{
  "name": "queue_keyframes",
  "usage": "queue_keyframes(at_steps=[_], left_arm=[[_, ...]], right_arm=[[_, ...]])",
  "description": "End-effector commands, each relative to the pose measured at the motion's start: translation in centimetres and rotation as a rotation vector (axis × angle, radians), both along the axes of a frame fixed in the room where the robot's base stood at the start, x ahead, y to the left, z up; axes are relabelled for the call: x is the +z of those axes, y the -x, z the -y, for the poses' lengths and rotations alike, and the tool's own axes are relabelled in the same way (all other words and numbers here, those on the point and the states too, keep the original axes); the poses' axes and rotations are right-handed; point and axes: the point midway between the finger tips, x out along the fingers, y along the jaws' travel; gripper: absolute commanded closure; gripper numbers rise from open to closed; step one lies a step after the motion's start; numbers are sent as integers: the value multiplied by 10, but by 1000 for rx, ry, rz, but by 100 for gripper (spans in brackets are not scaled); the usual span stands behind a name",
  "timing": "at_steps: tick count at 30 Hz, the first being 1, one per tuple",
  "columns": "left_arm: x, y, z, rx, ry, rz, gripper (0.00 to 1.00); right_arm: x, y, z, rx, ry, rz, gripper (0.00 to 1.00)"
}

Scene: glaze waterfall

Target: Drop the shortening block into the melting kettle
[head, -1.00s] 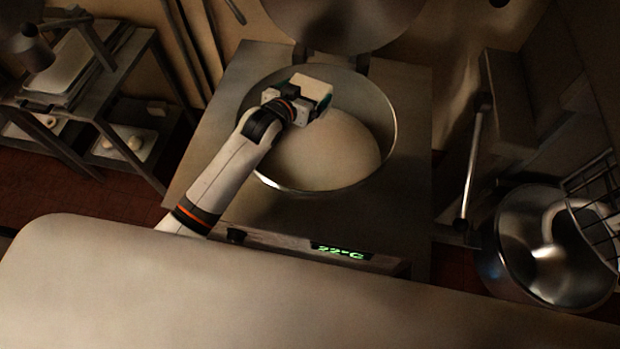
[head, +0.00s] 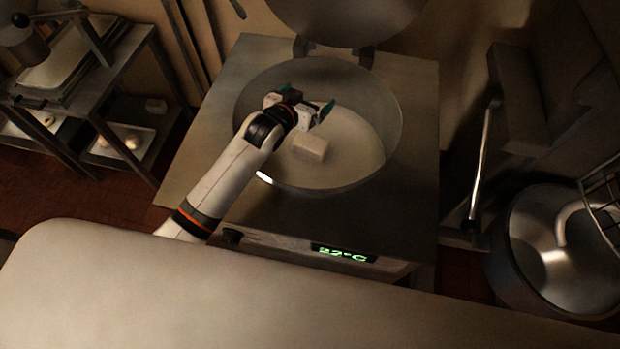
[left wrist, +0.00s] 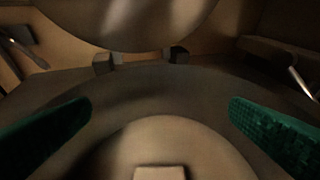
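The shortening block (head: 312,147) is a small pale block inside the melting kettle (head: 394,112), a round metal bowl set in a steel stand. It lies on the pale inner surface, below and apart from my left gripper; whether that surface is liquid or the kettle's floor I cannot tell. My left gripper (head: 308,105) is over the kettle with its green fingers spread wide and empty. In the left wrist view the block (left wrist: 160,173) shows at the bottom edge between the two fingers. My right gripper is in neither view.
The kettle's raised lid (head: 350,15) stands behind it. A display (head: 342,253) on the front panel reads 22°C. A metal mixing bowl (head: 560,250) stands at the right. A shelf rack (head: 95,115) with trays stands at the left. A bare counter (head: 200,300) fills the front.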

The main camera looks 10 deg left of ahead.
Motion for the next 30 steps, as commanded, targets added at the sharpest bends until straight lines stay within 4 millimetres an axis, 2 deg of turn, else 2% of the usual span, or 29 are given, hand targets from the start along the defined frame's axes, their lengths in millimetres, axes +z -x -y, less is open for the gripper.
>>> queue_keyframes(at_steps=[5,19,24,30], left_arm=[[4,13,-3,0,1,2,0],[38,89,-24,-1,1,6,0],[45,103,-27,0,1,5,0],[48,106,-28,0,2,7,0]], right_arm=[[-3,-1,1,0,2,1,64],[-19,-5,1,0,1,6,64],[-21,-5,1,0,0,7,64],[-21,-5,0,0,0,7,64]])
